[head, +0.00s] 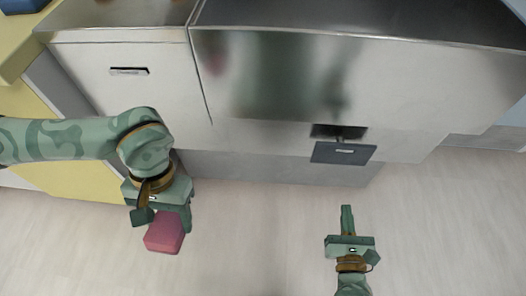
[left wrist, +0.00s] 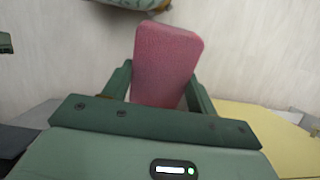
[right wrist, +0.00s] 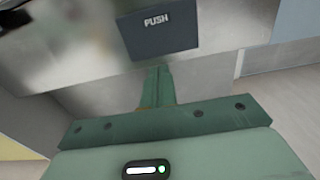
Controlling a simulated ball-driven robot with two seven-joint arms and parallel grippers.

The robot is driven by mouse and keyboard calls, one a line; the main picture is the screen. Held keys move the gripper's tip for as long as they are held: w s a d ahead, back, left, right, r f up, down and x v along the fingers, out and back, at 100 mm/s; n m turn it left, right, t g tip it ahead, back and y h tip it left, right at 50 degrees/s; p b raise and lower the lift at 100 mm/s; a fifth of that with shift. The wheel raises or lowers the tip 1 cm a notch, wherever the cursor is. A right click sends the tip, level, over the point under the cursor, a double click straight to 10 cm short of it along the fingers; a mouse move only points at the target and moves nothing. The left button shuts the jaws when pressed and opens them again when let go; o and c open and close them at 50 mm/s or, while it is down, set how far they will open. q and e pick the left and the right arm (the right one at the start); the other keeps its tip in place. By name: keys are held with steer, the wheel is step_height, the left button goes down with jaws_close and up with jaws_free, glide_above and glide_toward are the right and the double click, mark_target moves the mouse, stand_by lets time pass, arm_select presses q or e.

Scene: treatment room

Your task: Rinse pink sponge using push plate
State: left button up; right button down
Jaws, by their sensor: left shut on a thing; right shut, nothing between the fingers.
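The pink sponge (head: 165,233) is held over the floor at the left of the head view. My left gripper (head: 163,214) is shut on it, and the left wrist view shows the sponge (left wrist: 167,62) between the two fingers. The dark grey push plate (head: 343,152) sticks out low on the front of the steel sink unit (head: 270,80). In the right wrist view the plate (right wrist: 158,32) reads "PUSH". My right gripper (head: 347,212) is shut and empty. In the head view it is below the plate, apart from it, with its fingertips pointing towards the unit.
A steel cabinet (head: 130,85) with a small handle stands left of the sink unit. A yellow counter (head: 22,45) is at the far left, with a blue object (head: 22,5) on top. The pale floor (head: 260,240) between my grippers is clear.

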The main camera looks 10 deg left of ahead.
mark_target(341, 158)
arm_select(q)
steer(key=shift+r, duration=0.15)
arm_select(e)
steer(key=shift+r, duration=0.2)
steer(key=shift+w+f, duration=0.1)
